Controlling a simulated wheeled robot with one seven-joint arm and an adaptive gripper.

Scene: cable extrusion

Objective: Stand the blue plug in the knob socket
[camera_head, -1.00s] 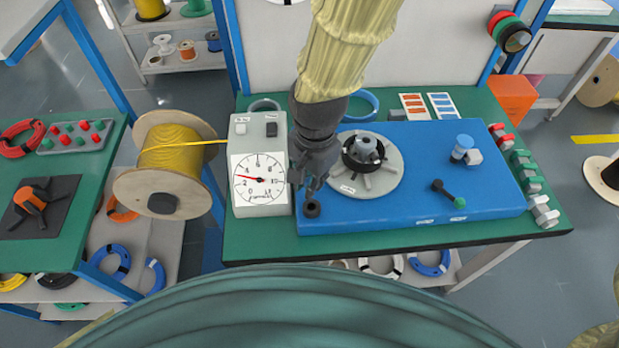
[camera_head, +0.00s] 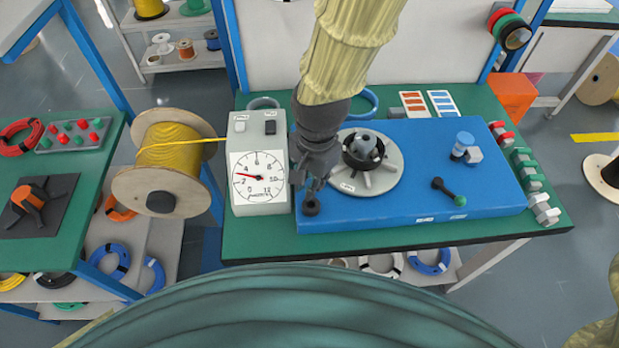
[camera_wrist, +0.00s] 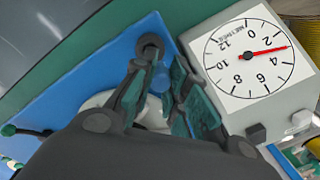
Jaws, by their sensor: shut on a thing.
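My gripper (camera_head: 310,190) is over the front left corner of the blue panel (camera_head: 400,212), just behind a small black ring-shaped socket (camera_head: 311,208). In the wrist view the dark green fingers (camera_wrist: 160,90) point toward the same socket (camera_wrist: 150,46), which has a dark hole. A light blue piece (camera_wrist: 160,78), seemingly the blue plug, shows between the fingers, which are shut on it. The fingers hide most of it, and its tilt and any contact with the socket cannot be told. A blue-capped cylinder (camera_head: 463,143) stands at the panel's right.
A grey gauge box (camera_head: 261,170) stands close left of my gripper. A grey disc with spokes and a black hub (camera_head: 364,165) is close right. A black lever with a green tip (camera_head: 449,193) lies further right. A yellow cable spool (camera_head: 168,165) is left of the table.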

